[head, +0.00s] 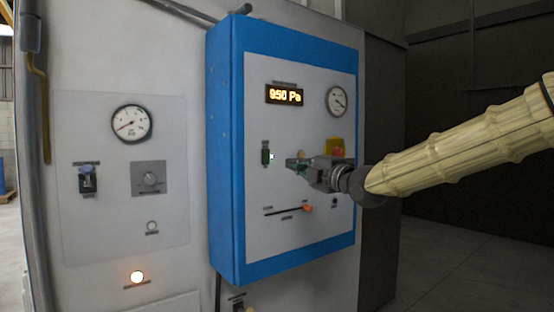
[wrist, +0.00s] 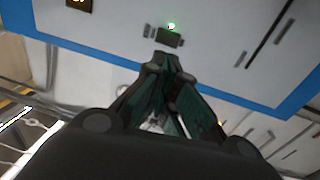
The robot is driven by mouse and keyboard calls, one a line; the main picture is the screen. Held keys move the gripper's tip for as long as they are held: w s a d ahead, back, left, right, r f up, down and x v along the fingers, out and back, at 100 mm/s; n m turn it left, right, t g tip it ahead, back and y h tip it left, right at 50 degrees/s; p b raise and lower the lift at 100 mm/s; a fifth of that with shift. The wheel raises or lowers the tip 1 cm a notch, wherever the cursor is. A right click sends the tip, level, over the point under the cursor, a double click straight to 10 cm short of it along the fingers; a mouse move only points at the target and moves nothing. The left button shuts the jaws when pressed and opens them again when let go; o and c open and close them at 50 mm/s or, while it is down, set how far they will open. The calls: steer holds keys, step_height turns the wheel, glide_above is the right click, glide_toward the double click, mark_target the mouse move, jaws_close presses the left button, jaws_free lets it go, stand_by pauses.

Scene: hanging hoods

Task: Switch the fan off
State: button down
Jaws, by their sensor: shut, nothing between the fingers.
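A blue-framed control box (head: 225,150) with a light grey panel hangs on the wall. On its left side is a small dark switch (head: 265,152) with a lit green lamp (head: 271,156) beside it. The switch also shows in the wrist view (wrist: 170,39), with the green lamp (wrist: 170,26) lit. Labels are too small to read, so I cannot tell which control is the fan's. My gripper (head: 291,163) is shut and empty, just right of the switch in the head view. In the wrist view its fingertips (wrist: 167,62) are close to the switch; contact cannot be told.
The box also carries a 950 Pa display (head: 285,96), a gauge (head: 337,101), a red-and-yellow button (head: 335,148) partly behind my gripper, and an orange slider knob (head: 308,208). The left panel has a toggle (head: 87,180), a rotary knob (head: 150,178) and a lit orange lamp (head: 137,277).

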steer(key=p+x, duration=0.4)
steer(key=x, duration=1)
steer(key=shift+w+a+r+p, duration=0.2)
steer(key=shift+r+p, duration=0.2)
steer(key=shift+p, duration=0.35)
steer(key=shift+f, duration=0.25)
steer(key=shift+s+d+f+b, duration=0.1)
steer(key=shift+s+d+b, duration=0.15)
steer(key=shift+d+b, duration=0.15)
steer(key=b, duration=0.3)
glide_toward(264, 154)
steer(key=s+d+r, duration=0.3)
steer(key=s+d, duration=0.1)
steer(key=s, duration=0.2)
steer(key=shift+w+a+r, duration=0.1)
steer(key=shift+w+a, duration=0.1)
steer(key=shift+a, duration=0.05)
